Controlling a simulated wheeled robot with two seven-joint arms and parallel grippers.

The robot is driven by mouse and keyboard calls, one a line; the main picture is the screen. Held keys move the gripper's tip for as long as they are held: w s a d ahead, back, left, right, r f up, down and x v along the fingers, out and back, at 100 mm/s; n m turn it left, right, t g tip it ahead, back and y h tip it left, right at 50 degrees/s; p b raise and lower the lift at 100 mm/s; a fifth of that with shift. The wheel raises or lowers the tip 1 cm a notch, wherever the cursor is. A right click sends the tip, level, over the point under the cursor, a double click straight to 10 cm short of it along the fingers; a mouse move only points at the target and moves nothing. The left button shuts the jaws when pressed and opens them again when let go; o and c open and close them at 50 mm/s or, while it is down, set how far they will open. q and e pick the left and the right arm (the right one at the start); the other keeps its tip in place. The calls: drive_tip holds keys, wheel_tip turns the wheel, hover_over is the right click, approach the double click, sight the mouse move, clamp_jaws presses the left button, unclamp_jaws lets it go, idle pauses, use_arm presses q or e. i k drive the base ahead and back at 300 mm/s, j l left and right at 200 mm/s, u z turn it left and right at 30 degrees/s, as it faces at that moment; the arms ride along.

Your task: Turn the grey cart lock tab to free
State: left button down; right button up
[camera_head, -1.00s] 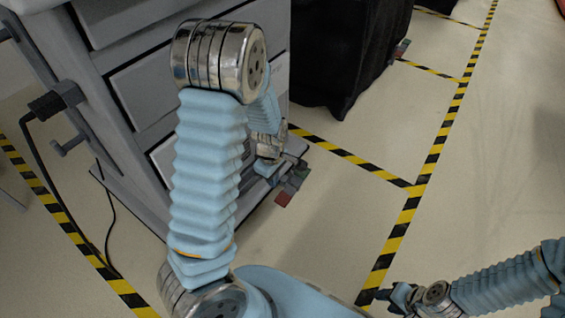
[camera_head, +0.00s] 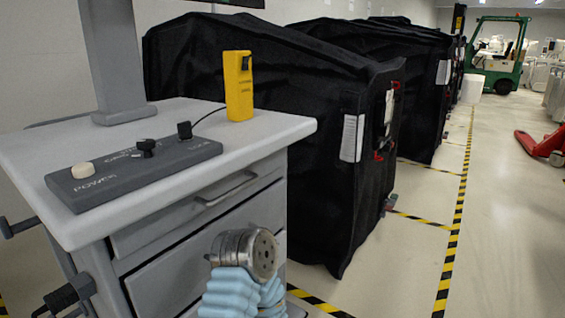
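The grey cart (camera_head: 185,255) stands at the left, with drawers in its front and a light grey top. A joint and blue sleeve of my arm show in front of the cart's drawers at the bottom. Neither of my grippers is in view.
A dark control panel (camera_head: 135,172) and a yellow handheld device (camera_head: 238,86) sit on the cart top. Black covered carts (camera_head: 270,130) stand behind it in a row. A red pallet jack (camera_head: 540,145) and green forklift (camera_head: 499,55) stand farther off.

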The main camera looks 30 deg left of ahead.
sight(185, 132)
drive_tip(key=k+l+u, duration=0.1)
drive_tip(key=u, duration=0.25)
drive_tip(key=k+u, duration=0.2)
drive_tip(key=u, duration=0.15)
drive_tip(key=i+u, duration=0.1)
drive_tip(key=u, duration=0.3)
drive_tip(key=i+u, duration=0.1)
drive_tip(key=u, duration=0.25)
drive_tip(key=i+u, duration=0.1)
drive_tip(key=u, duration=0.3)
